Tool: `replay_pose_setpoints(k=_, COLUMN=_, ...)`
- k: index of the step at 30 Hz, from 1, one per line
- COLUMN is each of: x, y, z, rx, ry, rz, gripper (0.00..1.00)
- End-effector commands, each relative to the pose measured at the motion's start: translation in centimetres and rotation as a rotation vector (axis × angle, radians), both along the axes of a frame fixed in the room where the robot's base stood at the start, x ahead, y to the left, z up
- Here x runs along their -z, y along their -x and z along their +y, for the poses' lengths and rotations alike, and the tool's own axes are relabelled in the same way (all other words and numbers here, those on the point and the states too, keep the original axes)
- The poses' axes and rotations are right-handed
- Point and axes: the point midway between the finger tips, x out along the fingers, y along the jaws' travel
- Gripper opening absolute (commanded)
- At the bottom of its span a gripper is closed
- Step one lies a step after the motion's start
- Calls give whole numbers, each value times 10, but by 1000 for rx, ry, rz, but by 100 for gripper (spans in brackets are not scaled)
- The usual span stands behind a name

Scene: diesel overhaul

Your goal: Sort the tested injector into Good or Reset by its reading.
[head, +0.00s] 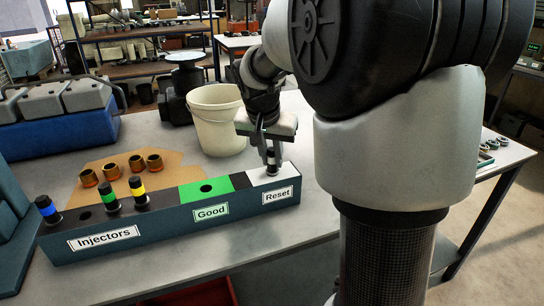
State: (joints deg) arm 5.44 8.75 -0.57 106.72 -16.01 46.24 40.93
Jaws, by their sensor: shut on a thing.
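The long dark rack (160,226) on the table has an Injectors section at left, a green Good section (222,183) with an empty hole, and a white Reset section (285,175) at the right end. My gripper (271,150) is shut on an injector (271,163), dark with a pale band, held upright at the Reset section. I cannot tell how deep its lower end sits in the hole. Injectors with blue (47,209), green (109,198) and yellow (139,193) bands stand in the Injectors section, with an empty hole between blue and green. No reading is visible.
Several brass cups (113,172) stand on brown cardboard (165,160) behind the rack. A cream bucket (216,120) stands behind the Good section. A blue and grey engine block (70,120) is at back left.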

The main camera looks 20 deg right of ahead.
Motion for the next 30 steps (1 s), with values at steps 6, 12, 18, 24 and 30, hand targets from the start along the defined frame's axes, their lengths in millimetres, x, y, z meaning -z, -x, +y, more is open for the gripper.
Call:
replay_pose_setpoints(k=6, x=-1, y=-1, z=0, rx=0, ry=0, rz=-2, gripper=0)
replay_pose_setpoints(k=12, x=-1, y=0, z=0, rx=0, ry=0, rz=-1, gripper=40)
replay_pose_setpoints(k=18, x=0, y=0, z=0, rx=0, ry=-1, rz=1, gripper=42)
replay_pose_setpoints(k=24, x=0, y=0, z=0, rx=0, ry=-1, rz=1, gripper=56)
replay_pose_setpoints(k=30, x=-1, y=0, z=0, rx=0, ry=0, rz=0, gripper=56)
